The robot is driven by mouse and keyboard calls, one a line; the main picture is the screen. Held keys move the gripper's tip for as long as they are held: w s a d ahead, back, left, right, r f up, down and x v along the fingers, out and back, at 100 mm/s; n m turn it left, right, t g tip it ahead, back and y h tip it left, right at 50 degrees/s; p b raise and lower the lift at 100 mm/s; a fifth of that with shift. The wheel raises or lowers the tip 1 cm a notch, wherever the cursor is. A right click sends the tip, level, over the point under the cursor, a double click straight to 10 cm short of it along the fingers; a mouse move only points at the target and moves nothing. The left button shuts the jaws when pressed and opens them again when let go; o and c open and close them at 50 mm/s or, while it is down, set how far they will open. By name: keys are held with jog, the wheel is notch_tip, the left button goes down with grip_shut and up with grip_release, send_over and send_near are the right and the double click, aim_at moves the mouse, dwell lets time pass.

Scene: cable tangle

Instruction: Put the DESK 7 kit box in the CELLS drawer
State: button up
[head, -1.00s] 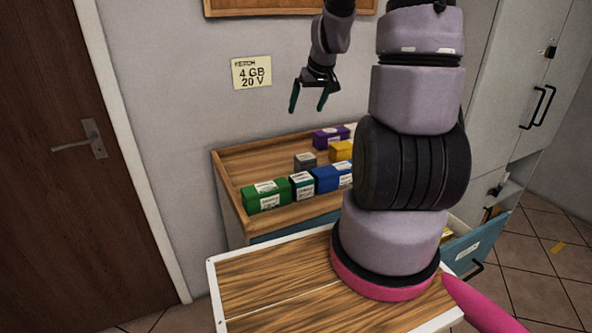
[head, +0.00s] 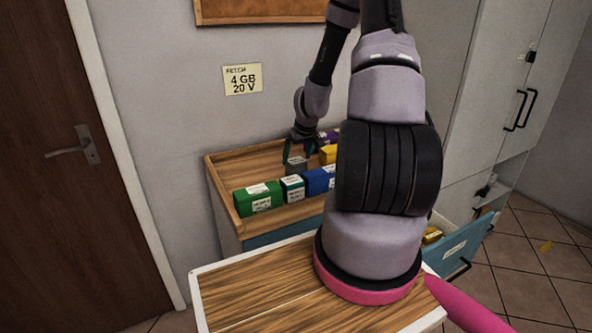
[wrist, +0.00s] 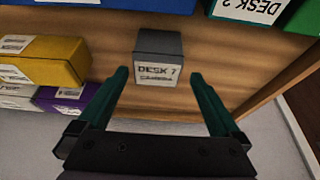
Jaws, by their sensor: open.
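The DESK 7 kit box is a small dark grey box (wrist: 158,45) with a white label, lying on the wooden top of the cabinet. In the wrist view it sits just beyond and between my fingertips. In the head view the grey box (head: 296,164) is directly below my gripper (head: 300,155). My gripper (wrist: 158,80) is open with green fingers, and nothing is held. An open blue-fronted drawer (head: 462,247) with a white label shows at the lower right; its label is too small to read. A yellow item (head: 432,235) lies in it.
A green box (head: 258,198), a teal-black box (head: 292,188) and a blue box (head: 319,180) stand along the front of the raised-edge top. Yellow (wrist: 42,60) and purple (wrist: 66,98) boxes are beside the grey one. Grey cabinet doors (head: 490,90) stand at the right.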

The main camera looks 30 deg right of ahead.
aim_at(297, 161)
jog(key=x, duration=0.5)
jog(key=shift+s+d, duration=0.1)
jog(key=shift+d, duration=0.15)
jog(key=c, duration=1.5)
jog(key=shift+o, duration=0.2)
